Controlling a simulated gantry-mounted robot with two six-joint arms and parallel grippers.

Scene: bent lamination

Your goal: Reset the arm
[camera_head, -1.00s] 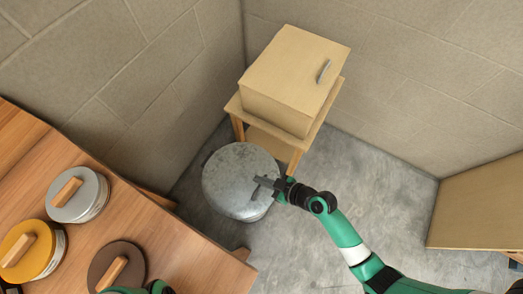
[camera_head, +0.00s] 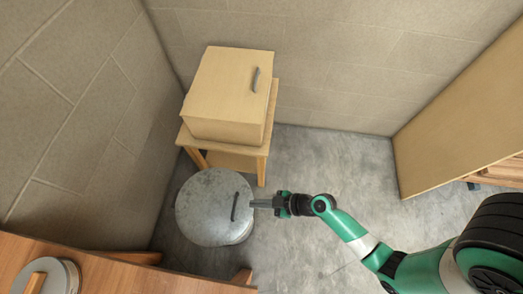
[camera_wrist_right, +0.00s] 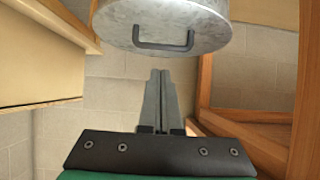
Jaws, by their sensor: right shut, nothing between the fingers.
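My right gripper (camera_head: 252,203) is shut and empty. It is beside the round grey metal bin (camera_head: 205,205), close to the dark handle (camera_head: 235,206) on its lid. In the right wrist view the shut fingers (camera_wrist_right: 160,75) point toward the bin's lid (camera_wrist_right: 200,12) and its dark handle (camera_wrist_right: 163,44), with a small gap showing between fingertips and handle. The right arm is green and reaches in from the lower right. My left gripper is not in the head view.
A wooden box (camera_head: 225,95) with a grey handle sits on a small wooden stand (camera_head: 262,152) behind the bin. A wooden table (camera_head: 120,275) with a grey lidded canister (camera_head: 62,275) is at the lower left. A wooden panel stands at the right. Concrete floor (camera_head: 310,165) is clear.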

